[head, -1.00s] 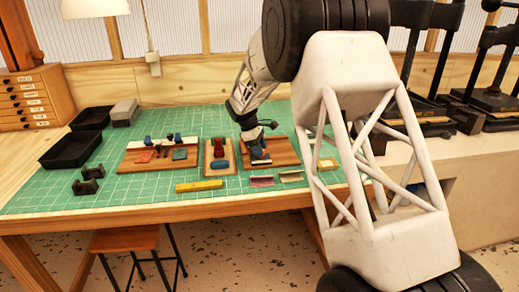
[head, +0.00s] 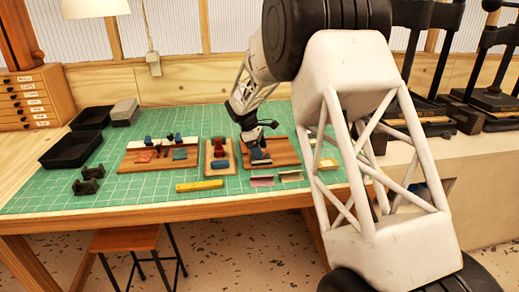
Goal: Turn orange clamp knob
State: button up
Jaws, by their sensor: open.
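I cannot make out an orange clamp knob for certain; the parts near my gripper are small and partly hidden by it. My gripper (head: 254,142) is open and points down over the right wooden board (head: 286,155). A blue piece (head: 260,155) lies on that board just below the fingers; I cannot tell whether they touch it. The middle board (head: 228,168) carries a dark red upright part (head: 219,147) and a blue piece (head: 220,163). The left board (head: 130,165) holds a red-orange piece (head: 145,156) and a teal block (head: 180,154).
A yellow bar (head: 200,185) and small pink and pale strips lie in front of the boards on the green mat (head: 110,202). Black trays (head: 70,149) and dark blocks (head: 88,182) stand at left. My own arm covers the mat's right side.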

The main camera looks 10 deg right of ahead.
jog(key=shift+r, duration=0.15)
jog(key=v, duration=0.7)
jog(key=shift+a+r, duration=0.2)
jog(key=shift+r, duration=0.05)
dwell(0.3)
jog(key=s+d+r+m+t+y, duration=0.15)
jog(key=s+r, duration=0.25)
jog(key=s, duration=0.5)
jog(key=s+d+r+m, duration=0.2)
jog(key=s+r+m, duration=0.15)
jog(key=s, duration=0.55)
jog(key=s+d+r+m+y, duration=0.1)
jog(key=s+r, duration=0.3)
jog(key=s, duration=0.4)
jog(key=s+f+m+t, duration=0.1)
jog(key=s+m, duration=0.3)
jog(key=s, duration=1.1)
jog(key=s+d+f+m+t+y, duration=0.1)
jog(key=s+f+m, duration=0.2)
jog(key=s, duration=1.2)
jog(key=shift+s+d+f+m+t, duration=0.25)
jog(key=shift+f+m+t, duration=0.15)
jog(key=shift+f, duration=0.25)
